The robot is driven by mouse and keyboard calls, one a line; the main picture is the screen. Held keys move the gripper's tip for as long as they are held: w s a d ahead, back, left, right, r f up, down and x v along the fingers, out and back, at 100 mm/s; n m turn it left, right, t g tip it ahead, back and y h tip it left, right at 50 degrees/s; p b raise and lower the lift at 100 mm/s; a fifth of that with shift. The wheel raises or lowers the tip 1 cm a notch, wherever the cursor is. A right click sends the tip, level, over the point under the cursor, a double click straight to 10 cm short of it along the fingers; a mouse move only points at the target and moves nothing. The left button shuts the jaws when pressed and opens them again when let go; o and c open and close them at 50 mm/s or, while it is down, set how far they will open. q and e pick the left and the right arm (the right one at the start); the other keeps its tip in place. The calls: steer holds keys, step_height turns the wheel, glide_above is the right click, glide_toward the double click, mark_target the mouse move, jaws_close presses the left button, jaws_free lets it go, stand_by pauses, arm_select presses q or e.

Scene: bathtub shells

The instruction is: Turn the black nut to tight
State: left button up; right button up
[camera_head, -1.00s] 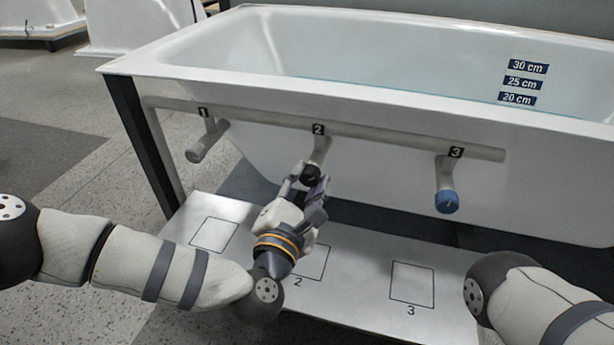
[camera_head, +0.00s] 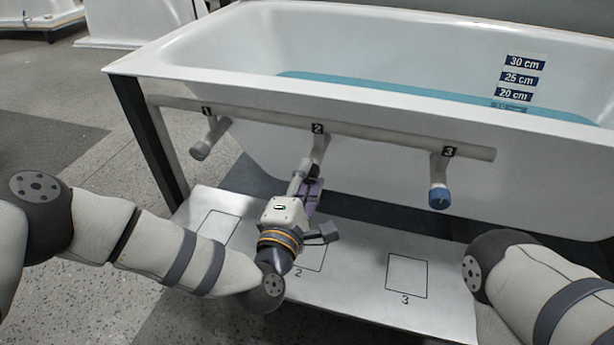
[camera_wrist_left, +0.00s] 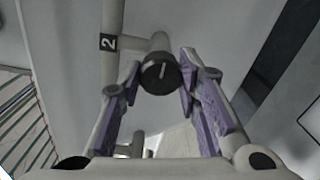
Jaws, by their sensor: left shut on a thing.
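The black nut (camera_wrist_left: 160,73) sits on the end of the branch pipe labelled 2 and carries a light line on its face. In the left wrist view my left gripper (camera_wrist_left: 160,82) has its fingers on both sides of the nut and is shut on it. In the head view my left gripper (camera_head: 309,182) is at pipe 2 (camera_head: 319,146), and its fingers hide the nut. My right gripper is not in view; only part of my right arm shows at the lower right.
The white bathtub (camera_head: 400,108) holds bluish water near the 20 cm label. Pipe 1 (camera_head: 209,142) has a grey end, and pipe 3 has a blue nut (camera_head: 439,197). A metal platform (camera_head: 360,265) with marked squares lies below.

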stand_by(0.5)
arm_select(q)
steer(key=o, duration=1.1)
steer(key=shift+a, duration=0.1)
steer(key=shift+o, duration=0.2)
steer(key=v, duration=1.2)
